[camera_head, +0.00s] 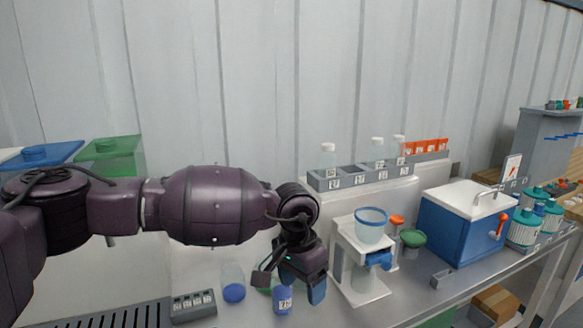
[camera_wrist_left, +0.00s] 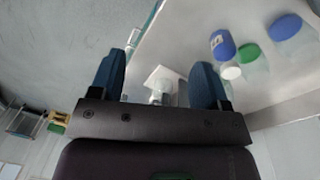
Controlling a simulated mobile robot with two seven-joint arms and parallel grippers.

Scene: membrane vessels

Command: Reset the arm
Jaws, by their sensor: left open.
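My left arm reaches in from the left, and my left gripper (camera_head: 303,286) points down over the bench just left of the white stand (camera_head: 347,262). In the left wrist view, the two blue fingers of my left gripper (camera_wrist_left: 158,78) stand wide apart with nothing held between them. A blue labelled vessel (camera_head: 283,301) is close beside the gripper in the head view; a blue labelled vessel (camera_wrist_left: 222,44) shows right of the fingers in the wrist view. A clear vessel with a blue lid (camera_head: 233,291) stands to its left. My right gripper is not in view.
The white stand holds a blue-rimmed cup (camera_head: 371,226). A blue and white box (camera_head: 465,226) and teal-topped bottles (camera_head: 524,228) stand right. A grey rack (camera_head: 352,178) with clear bottles is behind. A small grey rack (camera_head: 193,306) is front left. Bare bench (camera_head: 420,296) lies front right.

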